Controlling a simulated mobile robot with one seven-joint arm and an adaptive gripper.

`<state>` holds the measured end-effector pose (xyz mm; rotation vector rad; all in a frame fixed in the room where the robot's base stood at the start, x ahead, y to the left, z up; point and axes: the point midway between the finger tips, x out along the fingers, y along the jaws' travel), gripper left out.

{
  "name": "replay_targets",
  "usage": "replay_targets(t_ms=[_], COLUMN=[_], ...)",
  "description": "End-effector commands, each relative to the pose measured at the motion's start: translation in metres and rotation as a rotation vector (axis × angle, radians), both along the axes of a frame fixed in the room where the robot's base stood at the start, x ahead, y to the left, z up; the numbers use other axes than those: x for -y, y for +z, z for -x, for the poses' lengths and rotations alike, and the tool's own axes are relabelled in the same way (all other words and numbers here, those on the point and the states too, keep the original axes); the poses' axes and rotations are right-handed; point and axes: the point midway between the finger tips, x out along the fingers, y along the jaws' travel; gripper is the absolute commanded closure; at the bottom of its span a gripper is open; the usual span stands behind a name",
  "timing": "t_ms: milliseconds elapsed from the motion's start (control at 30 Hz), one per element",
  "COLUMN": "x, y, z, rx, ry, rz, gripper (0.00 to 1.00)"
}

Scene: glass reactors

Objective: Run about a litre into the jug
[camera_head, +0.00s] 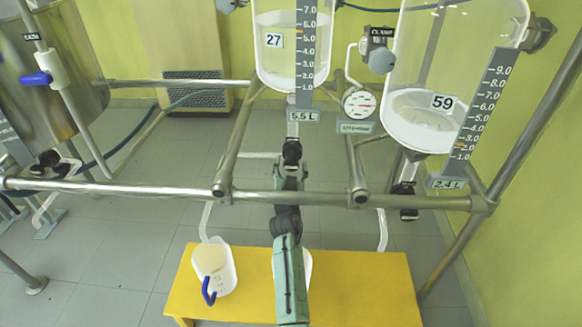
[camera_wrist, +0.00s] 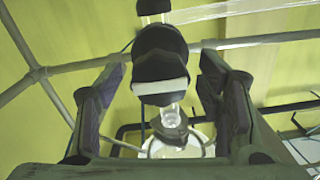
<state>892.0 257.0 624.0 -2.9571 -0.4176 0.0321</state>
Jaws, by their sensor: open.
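A jug (camera_head: 214,268) with a blue handle stands on the yellow bench (camera_head: 370,285), below a clear tube (camera_head: 206,220); any liquid in it is hard to tell. A glass reactor marked 27 (camera_head: 273,60) holds pale liquid and has a 5.5 L label. A second reactor marked 59 (camera_head: 425,115) has a 2.4 L label. A black valve (camera_head: 291,150) sits under reactor 27. My gripper (camera_head: 290,175) is just below this valve in the head view. In the wrist view my gripper (camera_wrist: 163,70) is open, its fingers apart on either side of the black valve part (camera_wrist: 160,52).
Steel rails (camera_head: 130,190) cross in front of the reactors. A pressure gauge (camera_head: 359,103) sits between them. Another white vessel (camera_head: 307,266) is mostly hidden behind my arm. A metal tank (camera_head: 55,80) with a blue-handled valve (camera_head: 36,78) is at left. A second tube (camera_head: 383,230) hangs at right.

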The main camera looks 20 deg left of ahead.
Motion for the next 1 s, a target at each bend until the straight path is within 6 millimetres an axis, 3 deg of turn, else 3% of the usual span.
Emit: replay_targets(t_ms=[67, 800, 1000], x=[0.0001, 0.0004, 0.0006], y=[-0.0001, -0.0002, -0.0005], z=[0.0002, 0.0003, 0.0002], rx=[0.0, -0.001, 0.003], ry=[0.0, -0.001, -0.001], rz=[0.0, 0.0, 0.014], gripper=[0.39, 0.87, 0.87])
